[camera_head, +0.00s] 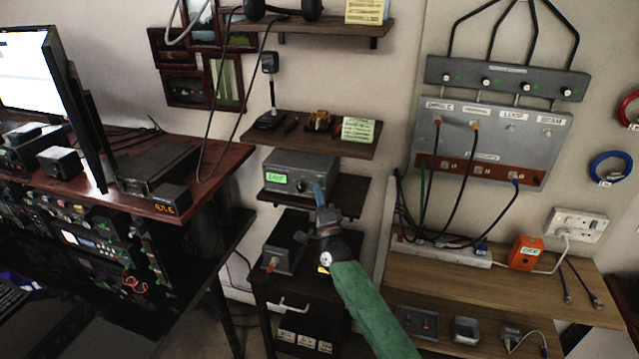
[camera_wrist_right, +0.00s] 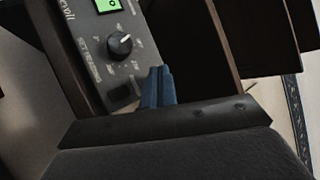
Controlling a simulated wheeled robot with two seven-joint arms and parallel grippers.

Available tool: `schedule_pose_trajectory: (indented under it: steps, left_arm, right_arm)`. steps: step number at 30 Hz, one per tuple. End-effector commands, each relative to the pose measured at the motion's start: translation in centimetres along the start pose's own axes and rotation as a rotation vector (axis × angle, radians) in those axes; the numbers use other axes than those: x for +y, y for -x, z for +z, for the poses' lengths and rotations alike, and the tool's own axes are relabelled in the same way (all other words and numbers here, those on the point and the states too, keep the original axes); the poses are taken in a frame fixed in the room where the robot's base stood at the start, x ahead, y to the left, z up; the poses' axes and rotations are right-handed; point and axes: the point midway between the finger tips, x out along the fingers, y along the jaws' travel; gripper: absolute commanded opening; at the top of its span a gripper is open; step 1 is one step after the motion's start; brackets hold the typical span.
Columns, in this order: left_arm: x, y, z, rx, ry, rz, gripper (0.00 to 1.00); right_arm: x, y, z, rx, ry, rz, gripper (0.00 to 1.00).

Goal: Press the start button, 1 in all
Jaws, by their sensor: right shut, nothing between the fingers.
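A grey tuner box (camera_head: 318,171) with a green display sits on the small dark shelf at the middle of the head view. The right wrist view shows its front panel close up, with a green display (camera_wrist_right: 108,6), a round black knob (camera_wrist_right: 120,43) with a white pointer, and a small dark rectangular button (camera_wrist_right: 120,92). I cannot read a start label on that button. My right gripper (camera_head: 319,194) has its blue fingers shut and empty, in front of the box's right part. In the right wrist view its fingertips (camera_wrist_right: 159,72) lie just right of the button; contact cannot be told.
A wooden shelf (camera_head: 352,150) with small items hangs above the box. A dark box (camera_head: 285,243) stands below it. The dark red desk (camera_head: 212,150) is at left. A cabled grey panel (camera_head: 540,135) hangs over a wooden bench (camera_head: 560,285) at right.

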Motion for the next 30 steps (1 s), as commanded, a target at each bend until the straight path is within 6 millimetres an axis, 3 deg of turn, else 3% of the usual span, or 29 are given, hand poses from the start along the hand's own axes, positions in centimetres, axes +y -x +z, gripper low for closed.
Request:
schedule_pose_trajectory:
  steps: [30]
  left_arm:
    - [-0.02, -0.98, 0.16, 0.000, 0.000, 0.000, 0.50]
  right_arm:
    - [0.54, -0.74, -0.54, 0.000, 0.000, 0.000, 0.00]
